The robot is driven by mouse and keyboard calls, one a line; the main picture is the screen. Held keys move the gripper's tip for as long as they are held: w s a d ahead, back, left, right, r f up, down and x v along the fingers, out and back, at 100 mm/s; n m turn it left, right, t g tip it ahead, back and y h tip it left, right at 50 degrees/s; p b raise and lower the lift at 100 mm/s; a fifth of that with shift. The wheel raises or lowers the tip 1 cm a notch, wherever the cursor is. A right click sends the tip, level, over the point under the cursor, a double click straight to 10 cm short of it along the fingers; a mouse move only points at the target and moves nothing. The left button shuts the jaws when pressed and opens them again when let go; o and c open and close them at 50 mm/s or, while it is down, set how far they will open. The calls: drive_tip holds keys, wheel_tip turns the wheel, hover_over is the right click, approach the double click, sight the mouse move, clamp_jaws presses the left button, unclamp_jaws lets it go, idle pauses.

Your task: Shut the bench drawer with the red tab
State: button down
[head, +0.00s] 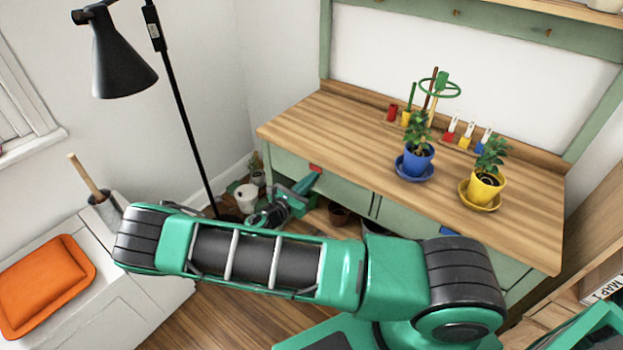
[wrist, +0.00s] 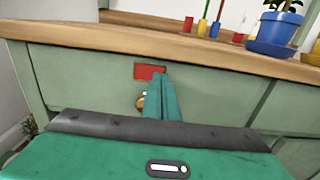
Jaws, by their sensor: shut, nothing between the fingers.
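The bench drawer with the red tab (wrist: 147,72) is at the left of the green bench, under the wooden top. Its red tab also shows in the head view (head: 315,168). A brass knob (wrist: 140,102) sits below the tab, partly hidden by my fingers. The drawer front looks flush or nearly flush with the bench; I cannot tell if a small gap is left. My gripper (wrist: 161,76) is shut and empty, its fingertips at the drawer front just below and right of the tab. Whether they touch it is unclear. It also shows in the head view (head: 317,174).
A blue-potted plant (head: 417,160) and a yellow-potted plant (head: 487,185) stand on the benchtop (head: 330,125). A second drawer has a blue tab (head: 449,231). A black floor lamp (head: 175,90) stands left of the bench. Pots (head: 339,214) sit underneath.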

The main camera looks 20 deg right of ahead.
drive_tip(key=v, duration=1.2)
drive_tip(key=s+d+r+m+g+y, duration=0.4)
drive_tip(key=s+d+r+m+g, duration=0.25)
drive_tip(key=d+m, duration=0.2)
drive_tip(key=s+d+r+m+g+y, duration=0.45)
drive_tip(key=d+r+m+g, duration=0.2)
drive_tip(key=d+m, duration=0.2)
drive_tip(key=s+r+m+t+y, duration=0.2)
drive_tip(key=s+r+m, duration=0.4)
drive_tip(key=s, duration=0.4)
drive_tip(key=s+r+m+t+y, duration=0.2)
drive_tip(key=s+r+m+y, duration=0.3)
drive_tip(key=s, duration=0.6)
drive_tip(key=shift+d+r+m, duration=0.35)
drive_tip(key=shift+r+m, duration=0.65)
drive_tip(key=shift+r, duration=0.75)
drive_tip(key=shift+s+y, duration=0.15)
drive_tip(key=shift+y, duration=0.1)
